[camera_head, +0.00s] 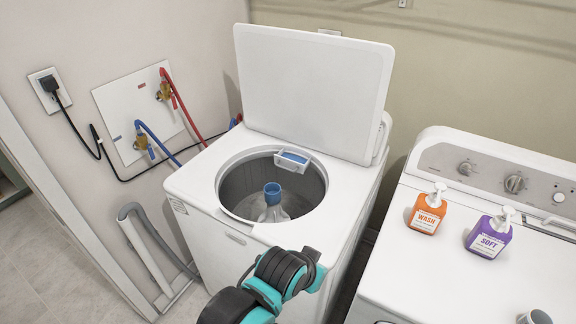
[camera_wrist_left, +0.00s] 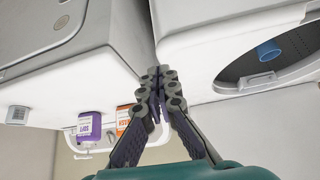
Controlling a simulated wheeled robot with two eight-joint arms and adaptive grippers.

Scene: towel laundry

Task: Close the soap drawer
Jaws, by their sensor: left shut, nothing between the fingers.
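The soap drawer (camera_head: 293,161) is a small white tray with blue inside. It sticks out from the back rim of the drum opening on the white washer (camera_head: 205,188), whose lid (camera_head: 315,90) stands open. My left gripper (camera_wrist_left: 155,76) is shut and empty in the left wrist view, over the gap between the two machines. In the head view my left arm reaches up from the bottom to the washer's front right; its fingertips are hard to make out there. The gripper is well apart from the drawer. My right gripper is not in view.
The white machine on the right (camera_head: 430,265) carries an orange bottle (camera_head: 427,211) and a purple bottle (camera_head: 489,236). Hoses and a cable run along the left wall. The upright lid stands behind the drawer.

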